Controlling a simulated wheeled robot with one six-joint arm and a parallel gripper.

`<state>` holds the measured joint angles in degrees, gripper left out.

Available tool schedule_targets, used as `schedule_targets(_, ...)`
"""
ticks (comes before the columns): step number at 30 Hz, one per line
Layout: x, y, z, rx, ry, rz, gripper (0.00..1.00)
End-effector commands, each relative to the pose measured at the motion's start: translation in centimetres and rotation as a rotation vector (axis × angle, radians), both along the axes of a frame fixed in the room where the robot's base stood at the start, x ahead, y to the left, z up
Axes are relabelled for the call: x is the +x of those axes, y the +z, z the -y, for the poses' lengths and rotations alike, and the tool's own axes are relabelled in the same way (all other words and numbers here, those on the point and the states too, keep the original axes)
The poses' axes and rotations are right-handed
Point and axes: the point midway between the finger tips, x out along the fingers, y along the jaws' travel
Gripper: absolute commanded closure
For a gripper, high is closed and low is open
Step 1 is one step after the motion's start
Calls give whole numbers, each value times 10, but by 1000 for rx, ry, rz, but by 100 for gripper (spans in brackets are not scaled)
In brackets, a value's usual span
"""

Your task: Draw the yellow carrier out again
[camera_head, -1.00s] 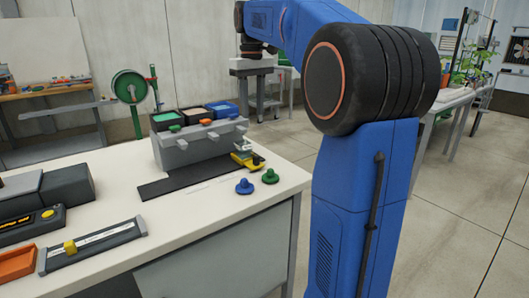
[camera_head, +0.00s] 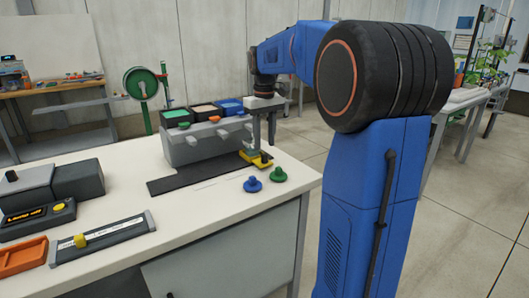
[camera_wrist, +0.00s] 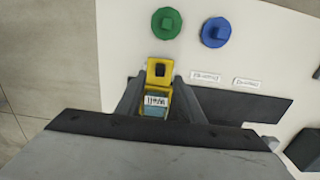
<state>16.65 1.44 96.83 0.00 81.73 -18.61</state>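The yellow carrier (camera_head: 258,161) lies flat at the right end of the dark strip (camera_head: 190,182), beside the grey block's right end. In the wrist view the carrier (camera_wrist: 160,70) has a dark square in its tab and holds an item labelled "Well". My gripper (camera_head: 262,149) is lowered over it. In the wrist view my gripper's two fingers (camera_wrist: 160,88) stand on either side of the carrier, apart. They look open, though contact with its sides is hard to judge.
A grey block (camera_head: 205,143) with coloured bins on top stands behind the strip. A blue knob (camera_head: 253,185) and a green knob (camera_head: 278,175) stand just in front of the carrier. The table's right edge is close by. A slide gauge (camera_head: 102,238) and orange tray (camera_head: 22,257) lie front left.

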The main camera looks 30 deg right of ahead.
Motion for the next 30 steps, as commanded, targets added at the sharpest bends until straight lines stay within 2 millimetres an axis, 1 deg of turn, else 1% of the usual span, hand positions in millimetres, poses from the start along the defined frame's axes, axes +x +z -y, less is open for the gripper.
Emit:
schedule_targets(1,0,-9,0,1,0,-2,66)
schedule_targets(3,-1,-20,0,1,0,-3,66)
schedule_targets(9,0,-40,0,0,0,0,66)
schedule_targets(14,0,-47,0,0,0,-1,66)
schedule_targets(21,0,-47,0,0,0,0,66)
schedule_targets(22,0,-47,0,0,0,0,68)
schedule_targets(23,0,-47,0,0,0,0,75)
schedule_targets(24,0,-47,0,0,0,0,85)
schedule_targets(26,0,-47,0,0,0,0,99)
schedule_targets(30,0,-47,0,0,0,0,100)
